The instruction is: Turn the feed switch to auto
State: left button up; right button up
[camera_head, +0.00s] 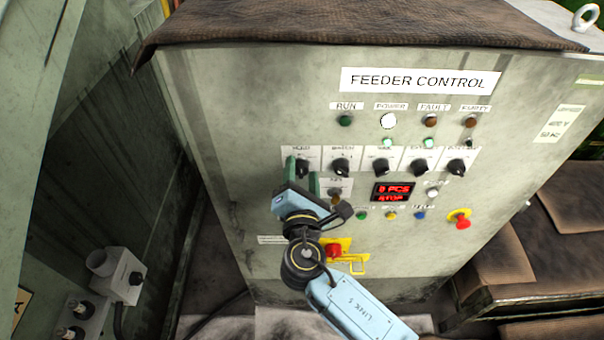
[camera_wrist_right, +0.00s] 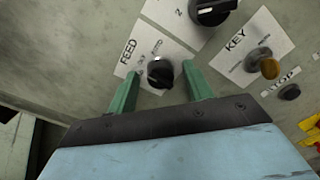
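The feed switch (camera_wrist_right: 160,73) is a black rotary knob on a white plate lettered FEED in the right wrist view. Its small position marks are too blurred to read, and I cannot tell which one it points at. My right gripper (camera_wrist_right: 161,72) is open, with its green fingers on either side of the knob. I see gaps between the fingers and the knob; whether the tips reach its depth I cannot tell. In the head view my right gripper (camera_head: 302,171) covers most of the knob, in front of the leftmost plate (camera_head: 300,150). My left gripper is not in view.
A grey box (camera_head: 120,275) stands lower left.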

jog(key=c, duration=0.9)
jog(key=shift+f+m+b, duration=0.15)
jog(key=shift+m+b, duration=0.9)
jog(key=shift+m, duration=0.05)
jog(key=shift+f+m+b, duration=0.1)
jog(key=shift+m+b, duration=0.95)
jog(key=shift+m, duration=0.05)
jog(key=shift+r+m+b, duration=0.1)
jog(key=shift+m+b, duration=1.65)
jog(key=shift+m, duration=0.45)
jog(key=o, duration=1)
jog(key=shift+s, duration=0.1)
